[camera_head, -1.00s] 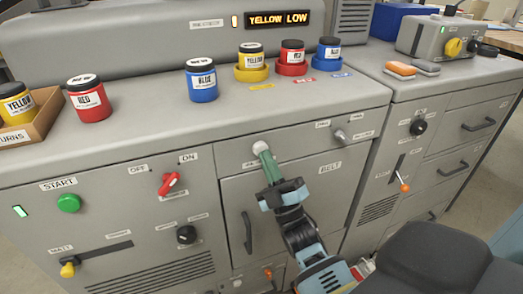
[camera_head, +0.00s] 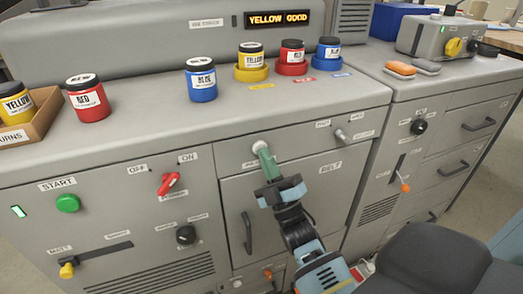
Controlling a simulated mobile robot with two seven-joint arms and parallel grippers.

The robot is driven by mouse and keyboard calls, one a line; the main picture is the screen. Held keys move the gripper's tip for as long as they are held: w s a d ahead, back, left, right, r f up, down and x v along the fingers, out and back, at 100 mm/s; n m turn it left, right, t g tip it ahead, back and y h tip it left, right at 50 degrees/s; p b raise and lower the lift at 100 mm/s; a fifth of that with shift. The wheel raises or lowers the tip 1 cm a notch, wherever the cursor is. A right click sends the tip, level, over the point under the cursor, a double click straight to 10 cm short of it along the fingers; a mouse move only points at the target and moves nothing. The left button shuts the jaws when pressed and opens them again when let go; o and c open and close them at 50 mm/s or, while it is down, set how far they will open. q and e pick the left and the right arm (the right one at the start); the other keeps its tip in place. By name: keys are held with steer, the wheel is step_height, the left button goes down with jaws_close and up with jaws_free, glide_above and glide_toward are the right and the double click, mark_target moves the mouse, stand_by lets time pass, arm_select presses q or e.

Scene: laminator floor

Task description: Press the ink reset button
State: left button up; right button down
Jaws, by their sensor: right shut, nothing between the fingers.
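The pale round button (camera_head: 259,147), which I take for the ink reset button, is on the machine's upper front panel. A label below it is partly hidden and unreadable. My right gripper (camera_head: 265,157) is shut and empty, its green fingertips at the button's lower edge and overlapping it. I cannot tell whether they touch it. The display (camera_head: 277,19) on top of the machine reads "YELLOW GOOD". My left gripper is not in view.
Yellow (camera_head: 251,64), red (camera_head: 292,58) and blue (camera_head: 328,51) ink jars stand in coloured holders. Another blue jar (camera_head: 201,82) and a red jar (camera_head: 87,97) stand on the top. A red switch (camera_head: 168,184) and green start button (camera_head: 68,203) lie left of my gripper.

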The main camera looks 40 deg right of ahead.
stand_by(0.4)
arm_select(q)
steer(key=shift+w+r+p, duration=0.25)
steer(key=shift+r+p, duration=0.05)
arm_select(e)
steer(key=shift+s+a, duration=0.2)
steer(key=shift+s, duration=0.7)
steer(key=shift+s, duration=0.1)
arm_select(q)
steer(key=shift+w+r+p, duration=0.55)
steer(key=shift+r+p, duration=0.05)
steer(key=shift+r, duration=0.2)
arm_select(e)
steer(key=s, duration=0.2)
steer(key=s+a, duration=0.1)
steer(key=s, duration=0.1)
steer(key=shift+s+a, duration=0.1)
steer(key=shift+s, duration=0.25)
